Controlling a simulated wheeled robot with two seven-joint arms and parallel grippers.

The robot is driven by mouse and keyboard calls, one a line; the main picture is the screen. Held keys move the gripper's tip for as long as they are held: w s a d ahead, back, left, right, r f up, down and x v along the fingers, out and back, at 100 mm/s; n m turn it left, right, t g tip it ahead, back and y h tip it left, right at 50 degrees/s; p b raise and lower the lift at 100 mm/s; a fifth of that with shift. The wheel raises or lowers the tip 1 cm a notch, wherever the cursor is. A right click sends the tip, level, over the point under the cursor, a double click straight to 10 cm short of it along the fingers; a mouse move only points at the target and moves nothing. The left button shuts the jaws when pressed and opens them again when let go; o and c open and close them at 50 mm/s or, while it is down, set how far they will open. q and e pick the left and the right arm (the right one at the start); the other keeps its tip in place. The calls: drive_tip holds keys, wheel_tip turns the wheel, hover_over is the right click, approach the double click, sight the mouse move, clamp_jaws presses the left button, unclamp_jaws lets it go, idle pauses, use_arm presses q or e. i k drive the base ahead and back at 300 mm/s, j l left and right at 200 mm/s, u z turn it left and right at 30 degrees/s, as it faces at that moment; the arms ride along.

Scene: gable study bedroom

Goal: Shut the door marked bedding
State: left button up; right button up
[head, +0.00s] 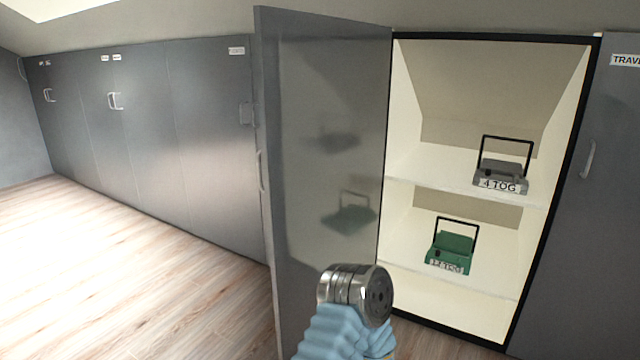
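A grey cupboard door (325,150) stands wide open, swung out toward me from the left side of a lit compartment (460,100). I see its glossy inner face. Part of its handle (260,170) shows at the free left edge. Its outer face is turned away, so I cannot read any label on it. A metal and blue part of my own arm overlaps the door's lower right part; I cannot tell whether it touches. No gripper fingers show.
On the compartment's shelves sit a grey case (500,176) marked "4 TOG" and a green case (452,248). A shut door labelled TRAVEL (610,200) is at right. Shut grey doors (150,130) line the left wall. The wooden floor (110,280) at left is clear.

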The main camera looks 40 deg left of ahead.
sight(323, 81)
drive_tip(key=k+j, duration=0.1)
drive_tip(key=j, duration=2.1)
drive_tip(key=k+j, duration=0.15)
drive_tip(key=j, duration=0.9)
